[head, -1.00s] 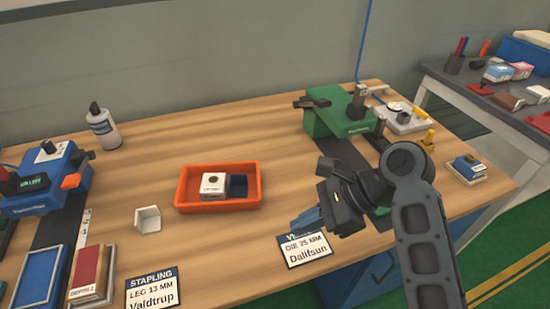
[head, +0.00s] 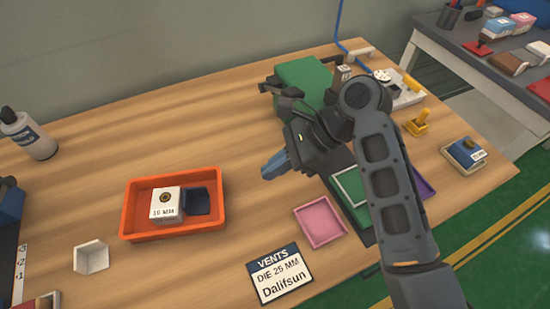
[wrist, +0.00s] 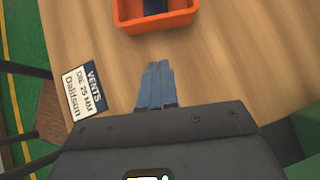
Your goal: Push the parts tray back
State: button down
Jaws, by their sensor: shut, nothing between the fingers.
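The orange parts tray (head: 130,226) stands on the wooden bench, left of centre in the head view. It holds a white block marked 15 MM (head: 166,203) and a dark blue piece (head: 198,199). The tray's near wall also shows at the top of the wrist view (wrist: 160,23). My gripper (head: 268,169) is shut and empty, with its blue fingertips together. It hovers to the right of the tray, apart from it. In the wrist view the fingers (wrist: 157,75) point toward the tray with bare wood between.
A VENTS card (head: 280,275) and a pink square tray (head: 320,222) lie in front of and below my arm. A small white cup (head: 91,257) stands left of the tray. A green machine (head: 305,80) stands behind my gripper. The wood behind the orange tray is clear.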

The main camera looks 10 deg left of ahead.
aim_at(221, 196)
jog(key=x, duration=0.7)
jog(key=shift+s+a+r+p, duration=0.1)
jog(key=shift+s+a+p, duration=0.1)
jog(key=shift+a, duration=0.35)
jog(key=shift+s+a+r+p, duration=0.1)
jog(key=shift+s+a, duration=0.1)
jog(key=shift+a, duration=0.35)
jog(key=shift+s+a, duration=0.15)
jog(key=shift+a, duration=0.45)
jog(key=shift+a, duration=0.1)
